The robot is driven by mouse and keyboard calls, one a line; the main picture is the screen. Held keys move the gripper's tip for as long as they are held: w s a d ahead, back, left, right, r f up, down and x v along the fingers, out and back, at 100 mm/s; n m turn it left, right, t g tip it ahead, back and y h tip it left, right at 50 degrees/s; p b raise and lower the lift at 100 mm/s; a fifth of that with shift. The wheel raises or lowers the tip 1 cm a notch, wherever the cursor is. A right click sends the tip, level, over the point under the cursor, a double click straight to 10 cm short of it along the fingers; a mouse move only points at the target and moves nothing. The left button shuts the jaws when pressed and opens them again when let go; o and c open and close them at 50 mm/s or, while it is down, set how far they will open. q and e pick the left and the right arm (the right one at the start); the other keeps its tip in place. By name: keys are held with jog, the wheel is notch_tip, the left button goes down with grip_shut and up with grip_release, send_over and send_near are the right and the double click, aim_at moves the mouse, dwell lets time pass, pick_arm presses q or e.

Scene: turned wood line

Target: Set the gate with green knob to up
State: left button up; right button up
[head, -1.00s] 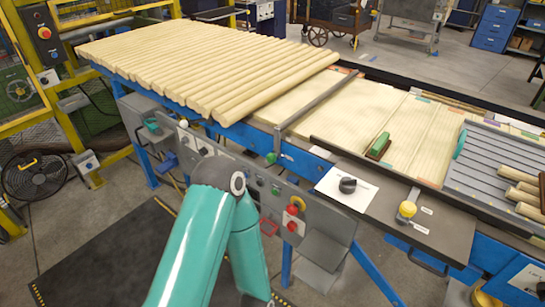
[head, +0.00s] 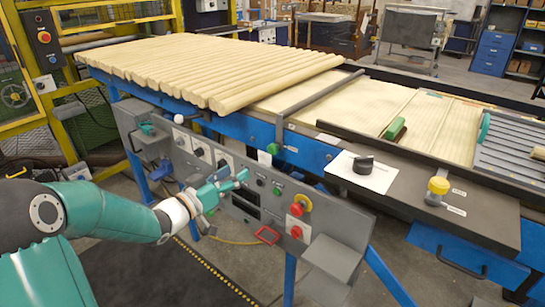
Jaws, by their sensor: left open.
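A green knob (head: 273,149) sits at the front rail of the line, below the near end of a long grey bar (head: 318,94). The bar lies across the wooden bed just right of the row of turned rods; I take this to be the gate, but whether it counts as up or down I cannot tell. My left gripper (head: 236,177) is open and empty in front of the grey control panel, left of and below the green knob and apart from it. My right gripper is out of view.
The control panel (head: 325,205) carries red buttons (head: 296,209) and a projecting grey box (head: 340,256). A white knob (head: 178,119) stands at left, a black knob (head: 363,164) and a yellow knob (head: 438,186) at right. Light rods (head: 190,65) cover the table's left part.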

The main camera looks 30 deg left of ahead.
aim_at(270, 149)
pick_arm(q)
jog(key=w, duration=0.5)
jog(key=w+d+p, duration=0.1)
jog(key=w, duration=0.5)
jog(key=w+p, duration=0.1)
jog(key=w, duration=0.4)
jog(key=shift+w+d, duration=0.15)
jog(key=shift+d, duration=0.05)
grip_shut()
jog(key=shift+r, duration=0.15)
